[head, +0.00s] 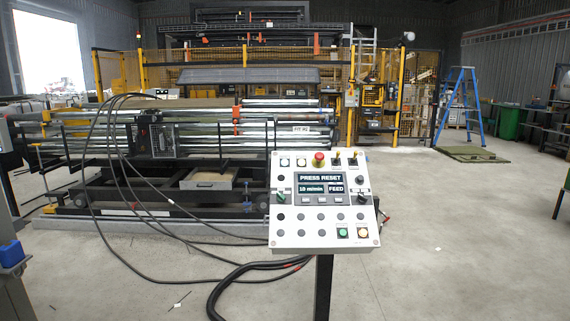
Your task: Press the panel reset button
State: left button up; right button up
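The control panel (325,240) is a light grey, tilted box on a dark post (324,290), right of centre in the head view. Its screen (320,184) reads "PRESS RESET", "10 m/min" and "FEED". A green button (343,233) and an amber button (363,233) sit at its lower right; their labels are too small to read, so I cannot tell which is reset. A red mushroom button (318,160) is at the top. Several dark round buttons, a green rotary switch (281,197) and a black knob (360,180) are also on it. Neither of my grippers is in view.
Black cables (235,280) loop from the machine across the floor to the panel. The roller machine (200,130) stands behind, with yellow fencing (410,70) further back. A blue stepladder (461,105) and green bin (510,123) stand at right. The floor right of the panel is mostly clear.

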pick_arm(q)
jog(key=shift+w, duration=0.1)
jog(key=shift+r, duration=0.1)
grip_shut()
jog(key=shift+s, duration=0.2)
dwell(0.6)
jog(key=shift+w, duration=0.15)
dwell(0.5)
